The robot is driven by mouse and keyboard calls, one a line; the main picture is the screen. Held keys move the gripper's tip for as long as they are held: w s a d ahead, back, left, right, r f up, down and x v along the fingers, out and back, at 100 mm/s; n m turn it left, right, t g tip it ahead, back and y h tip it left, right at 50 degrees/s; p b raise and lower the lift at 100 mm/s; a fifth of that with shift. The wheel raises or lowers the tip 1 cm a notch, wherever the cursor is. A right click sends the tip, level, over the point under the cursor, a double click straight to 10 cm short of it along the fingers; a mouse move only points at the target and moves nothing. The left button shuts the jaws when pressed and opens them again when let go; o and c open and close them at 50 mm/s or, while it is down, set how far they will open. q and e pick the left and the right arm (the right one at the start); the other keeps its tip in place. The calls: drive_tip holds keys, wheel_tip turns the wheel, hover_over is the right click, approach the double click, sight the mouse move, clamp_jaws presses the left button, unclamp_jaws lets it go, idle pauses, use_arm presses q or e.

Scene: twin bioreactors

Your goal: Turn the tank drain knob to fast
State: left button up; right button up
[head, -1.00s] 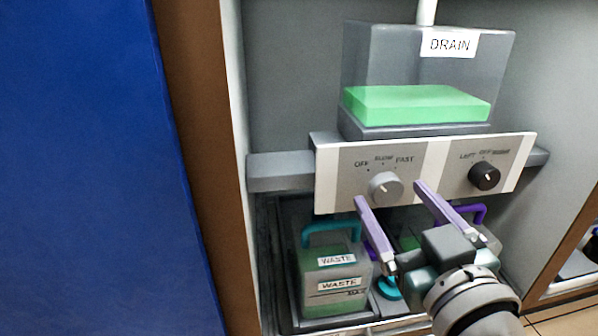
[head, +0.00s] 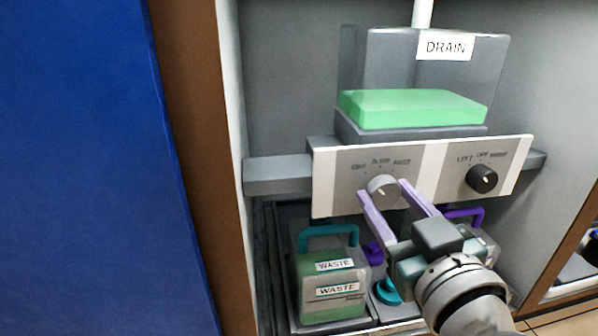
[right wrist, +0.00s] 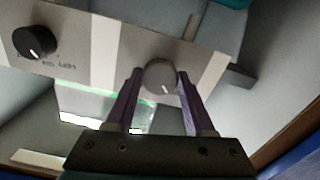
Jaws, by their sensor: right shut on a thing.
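The grey drain knob (head: 382,187) sits on the left part of the white and grey control panel (head: 345,190), under the labels OFF, SLOW and FAST. It also shows in the right wrist view (right wrist: 160,76). My right gripper (head: 383,189) has its two purple fingers on either side of this knob and is shut on it. In the right wrist view the fingers (right wrist: 158,85) flank the knob. The knob's white mark shows there, but which label it points to is hard to tell. The clear drain tank (head: 420,70) with green liquid stands above the panel. My left gripper is not in view.
A black knob (head: 481,178) is on the panel's right part, labelled LEFT, OFF, RIGHT. A waste container (head: 330,275) with a teal handle stands below the panel, beside another with a purple handle (head: 465,215). A blue surface (head: 90,170) fills the left side.

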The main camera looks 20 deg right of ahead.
clamp_jaws()
drive_tip(key=shift+m, duration=0.4)
drive_tip(key=shift+r+m+p, duration=0.1)
drive_tip(key=shift+m+p, duration=0.65)
drive_tip(key=shift+m, duration=0.35)
drive_tip(key=m+p, duration=0.1)
drive_tip(key=m, duration=0.3)
drive_tip(key=m+p, duration=0.1)
drive_tip(key=m, duration=0.9)
drive_tip(key=shift+m, duration=0.4)
